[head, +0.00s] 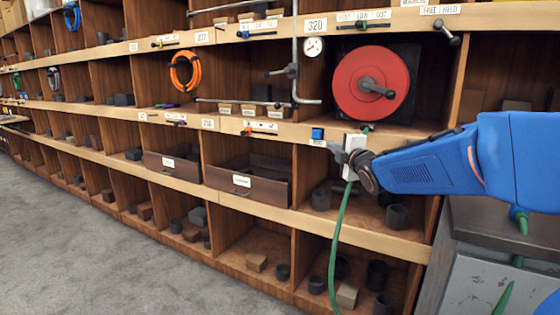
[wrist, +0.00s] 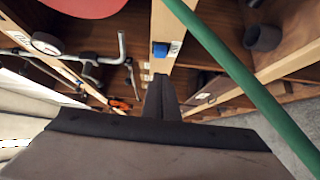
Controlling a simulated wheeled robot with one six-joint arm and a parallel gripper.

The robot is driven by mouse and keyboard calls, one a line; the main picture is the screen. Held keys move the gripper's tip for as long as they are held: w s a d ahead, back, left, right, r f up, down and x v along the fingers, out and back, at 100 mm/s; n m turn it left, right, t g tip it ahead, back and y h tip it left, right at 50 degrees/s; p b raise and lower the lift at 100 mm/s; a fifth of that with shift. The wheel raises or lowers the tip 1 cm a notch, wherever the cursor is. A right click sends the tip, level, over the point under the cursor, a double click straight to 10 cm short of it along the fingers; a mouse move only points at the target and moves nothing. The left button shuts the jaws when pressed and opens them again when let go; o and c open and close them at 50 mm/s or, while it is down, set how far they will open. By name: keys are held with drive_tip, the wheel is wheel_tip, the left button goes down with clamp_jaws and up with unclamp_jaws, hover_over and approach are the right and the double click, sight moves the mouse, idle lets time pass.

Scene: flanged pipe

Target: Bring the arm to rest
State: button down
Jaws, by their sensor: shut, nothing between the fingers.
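My gripper (head: 336,151) is at the end of my blue arm, in front of the shelf rack, right of centre in the head view. It is shut and empty. In the wrist view its dark fingers (wrist: 161,97) are together, pointing toward the shelf edge. A small blue block (head: 318,133) sits on the shelf edge just left of the gripper, apart from it as far as I can tell; it also shows in the wrist view (wrist: 160,49). A green hose (head: 341,230) hangs down from the gripper area and crosses the right of the wrist view.
A grey pipe (head: 295,48) with a valve handle and a round gauge (head: 313,46) stand left of a red wheel (head: 371,82). An orange cable coil (head: 185,71) hangs farther left. Lower cubbies hold dark cylinders (head: 397,216). A grey cabinet (head: 468,285) stands lower right. The carpet (head: 80,240) is clear.

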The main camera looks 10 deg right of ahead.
drive_tip(key=s+f+m+g, duration=0.4)
drive_tip(key=s+f+m, duration=0.2)
drive_tip(key=s, duration=0.9)
drive_tip(key=s+f+m+g+h, duration=0.1)
drive_tip(key=s+f+m+g, duration=0.3)
drive_tip(key=s+f, duration=0.6)
drive_tip(key=s+d+f+m+g+h, duration=0.1)
drive_tip(key=s+f+m+g, duration=0.3)
drive_tip(key=s, duration=1.6)
wheel_tip(320, 180, down, 4)
drive_tip(key=m, duration=0.5)
drive_tip(key=shift+s+f+g, duration=0.15)
drive_tip(key=shift+s+g, duration=0.2)
drive_tip(key=shift+g, duration=0.05)
